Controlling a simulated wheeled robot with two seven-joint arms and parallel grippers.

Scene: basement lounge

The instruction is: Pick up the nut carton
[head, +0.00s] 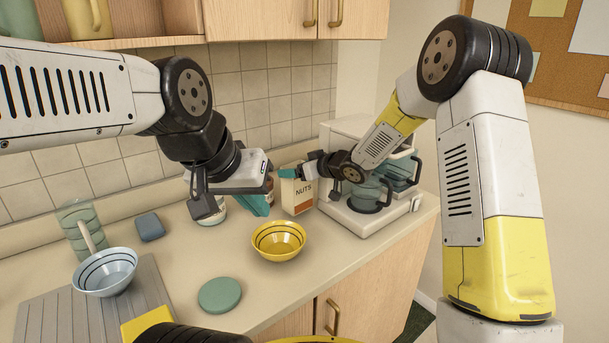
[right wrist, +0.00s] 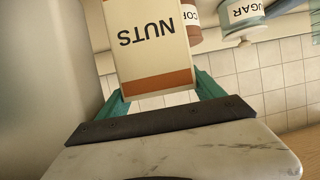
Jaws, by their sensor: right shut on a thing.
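The nut carton (head: 298,196) is a cream box with the word NUTS and an orange-brown band. It stands at the back of the counter, left of the coffee machine. In the right wrist view the carton (right wrist: 150,40) sits between the teal fingers of my right gripper (right wrist: 160,92), which is shut on it. In the head view my right gripper (head: 293,174) reaches the carton's upper part from the right. My left gripper (head: 256,204) hangs above the counter left of the carton, apart from it. Its finger gap is not clear.
A yellow bowl (head: 279,240) stands in front of the carton. A coffee machine (head: 345,212) is close on the right. Canisters labelled COF (right wrist: 191,14) and SUGAR (right wrist: 240,18) are near. A green disc (head: 219,295), a blue-grey bowl (head: 105,272) and a green glass (head: 80,228) stand left.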

